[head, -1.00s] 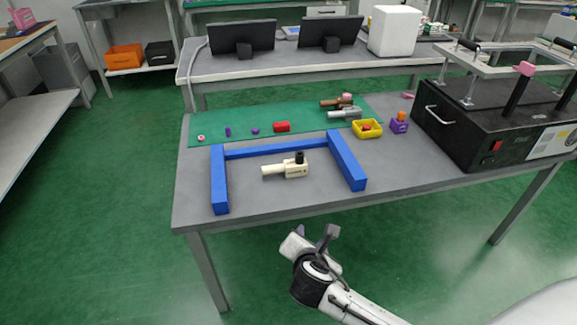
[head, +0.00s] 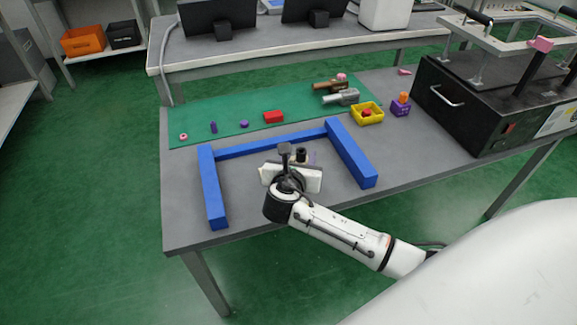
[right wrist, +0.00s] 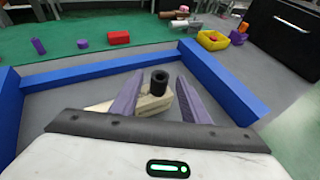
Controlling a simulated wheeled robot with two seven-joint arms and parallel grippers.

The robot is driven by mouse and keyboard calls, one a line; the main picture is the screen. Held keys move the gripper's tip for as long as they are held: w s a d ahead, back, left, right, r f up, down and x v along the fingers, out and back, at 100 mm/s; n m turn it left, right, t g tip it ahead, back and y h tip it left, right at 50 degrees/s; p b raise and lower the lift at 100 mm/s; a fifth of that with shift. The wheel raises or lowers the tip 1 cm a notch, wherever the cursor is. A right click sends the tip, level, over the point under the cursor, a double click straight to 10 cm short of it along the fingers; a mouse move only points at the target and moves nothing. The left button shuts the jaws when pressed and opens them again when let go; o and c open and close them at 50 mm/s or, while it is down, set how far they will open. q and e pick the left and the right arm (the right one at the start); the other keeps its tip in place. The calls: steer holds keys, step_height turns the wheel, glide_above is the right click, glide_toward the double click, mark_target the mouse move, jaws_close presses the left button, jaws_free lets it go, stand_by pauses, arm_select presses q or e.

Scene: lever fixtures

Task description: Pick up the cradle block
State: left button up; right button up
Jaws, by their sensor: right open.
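None of the pieces in view is marked as the cradle block, so I cannot tell for certain which one it is. A beige block with a black upright cylinder (right wrist: 159,80) lies inside the blue frame (right wrist: 95,72). In the head view it is mostly hidden behind my right gripper (head: 300,162), with its black top (head: 301,152) showing. My right gripper is open. In the right wrist view its two purple fingers (right wrist: 158,92) appear on either side of the beige block, with the cylinder between them. I cannot tell whether they touch it. My left gripper is not in view.
On the green mat (head: 205,112) are a red block (head: 273,117), small purple pieces and metal lever parts (head: 341,97). A yellow tray (head: 367,114) and a purple block with an orange top (head: 401,104) stand to the right. A black machine (head: 470,105) is at far right.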

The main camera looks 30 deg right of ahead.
mark_target(301, 152)
steer(key=b+x, duration=0.1)
steer(key=x, duration=0.4)
steer(key=shift+w+d+f, duration=0.2)
steer(key=shift+w+d, duration=0.05)
jaws_close()
